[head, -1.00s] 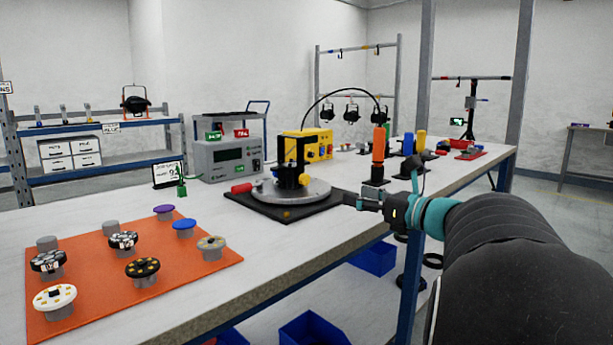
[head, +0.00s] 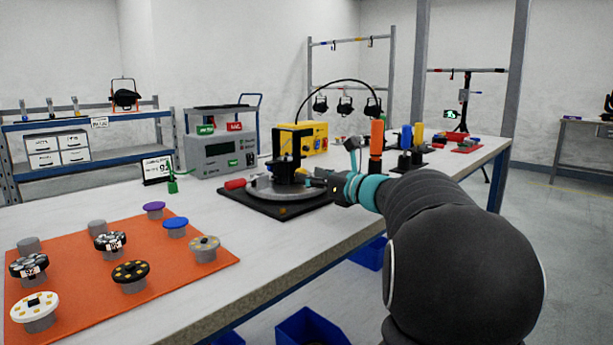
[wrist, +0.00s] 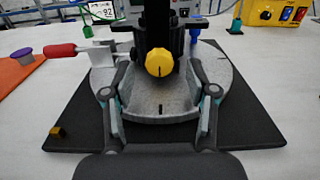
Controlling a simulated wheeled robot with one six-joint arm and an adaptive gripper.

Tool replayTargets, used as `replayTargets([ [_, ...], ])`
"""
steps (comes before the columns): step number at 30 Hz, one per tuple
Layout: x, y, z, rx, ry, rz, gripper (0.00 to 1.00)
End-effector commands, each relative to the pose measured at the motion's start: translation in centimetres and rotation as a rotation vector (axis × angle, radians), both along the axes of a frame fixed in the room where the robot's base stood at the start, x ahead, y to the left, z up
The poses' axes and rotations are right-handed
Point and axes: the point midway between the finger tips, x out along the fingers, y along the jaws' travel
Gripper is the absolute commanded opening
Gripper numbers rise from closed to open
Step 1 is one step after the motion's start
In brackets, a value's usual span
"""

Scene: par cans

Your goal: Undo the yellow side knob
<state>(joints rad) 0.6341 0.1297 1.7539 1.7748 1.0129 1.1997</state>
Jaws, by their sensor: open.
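The yellow side knob (wrist: 159,62) faces the camera in the wrist view, on the front of a dark upright bracket (wrist: 158,25). The bracket stands on a round grey turntable (wrist: 165,98). In the head view the knob is mostly hidden behind my gripper, while the bracket (head: 285,165) shows above it. My gripper (wrist: 160,95) is open, with its two fingers spread left and right below the knob in the picture. Nothing is between the fingers but the view of the turntable; they appear apart from the knob.
The turntable sits on a black base plate (wrist: 75,128) with a red handle (wrist: 62,51) at left. An orange mat (head: 75,290) with several pucks lies at left. A grey meter box (head: 222,153) and yellow box (head: 315,137) stand behind. An orange-handled tool (head: 377,138) stands at right.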

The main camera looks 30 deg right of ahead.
Motion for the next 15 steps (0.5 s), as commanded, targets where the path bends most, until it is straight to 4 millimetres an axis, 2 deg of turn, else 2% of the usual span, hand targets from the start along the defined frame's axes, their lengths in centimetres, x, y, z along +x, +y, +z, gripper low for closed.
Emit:
replayTargets([
  [6,1.7,0.7,0.0,0.000,0.001,0.002,0.57],
  [15,1.9,0.8,0.0,0.000,0.001,0.001,0.57],
])
